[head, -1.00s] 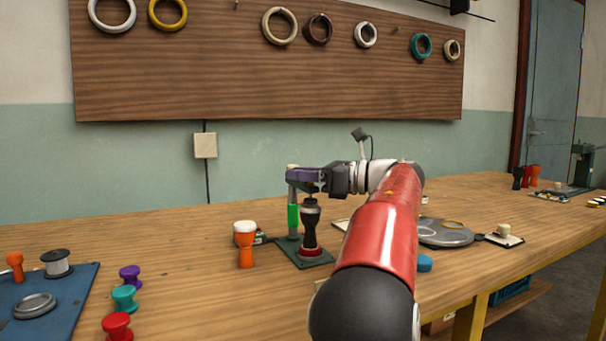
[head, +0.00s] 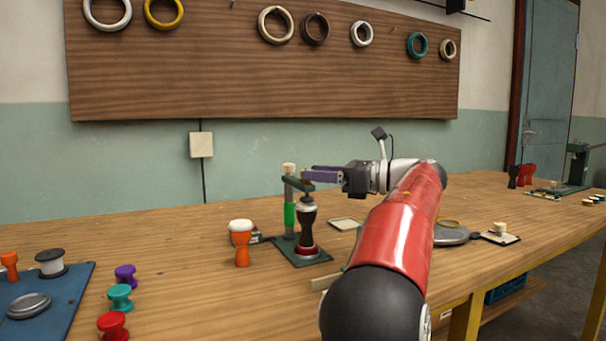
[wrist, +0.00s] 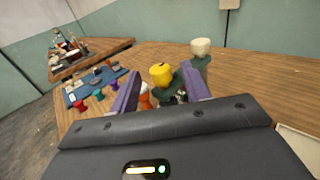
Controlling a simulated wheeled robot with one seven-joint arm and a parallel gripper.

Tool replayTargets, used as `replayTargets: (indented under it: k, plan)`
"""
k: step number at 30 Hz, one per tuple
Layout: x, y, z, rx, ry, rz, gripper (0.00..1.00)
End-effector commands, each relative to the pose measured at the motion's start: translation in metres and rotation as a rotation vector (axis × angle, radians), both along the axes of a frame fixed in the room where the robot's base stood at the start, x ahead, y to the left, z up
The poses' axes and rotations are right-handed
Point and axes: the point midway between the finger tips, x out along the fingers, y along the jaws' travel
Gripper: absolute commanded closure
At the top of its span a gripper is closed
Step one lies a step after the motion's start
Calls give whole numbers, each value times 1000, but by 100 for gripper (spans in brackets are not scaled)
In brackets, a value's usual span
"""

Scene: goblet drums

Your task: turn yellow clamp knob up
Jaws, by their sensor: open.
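The clamp has a green base plate (head: 284,244), a post with a bright green sleeve (head: 290,215) and a cream cap, and a dark green top arm (head: 297,184). A black goblet drum (head: 307,228) stands upright under that arm on a red ring. The yellow clamp knob (wrist: 160,76) shows in the wrist view, with a dark mark on top; my fingers hide it in the head view. My gripper (head: 306,173) is level with the clamp's top. Its purple fingers are open (wrist: 160,72), one to each side of the knob in the picture; I see no contact.
An orange drum (head: 242,243) with a white top stands left of the clamp. A blue mat (head: 60,297) with parts lies at front left, beside several coloured spools. A grey round tray (head: 452,236) lies right of my arm. The wood between mat and clamp is mostly clear.

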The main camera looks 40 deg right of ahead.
Motion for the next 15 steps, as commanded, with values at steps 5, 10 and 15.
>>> replayTargets:
  k: [5, 10, 15]
  plan:
    - [-20, -13, 0, -1, 0, -2, 53]
    - [-25, -16, 0, -1, 0, 0, 53]
    - [-25, -16, 0, -1, 0, 0, 53]
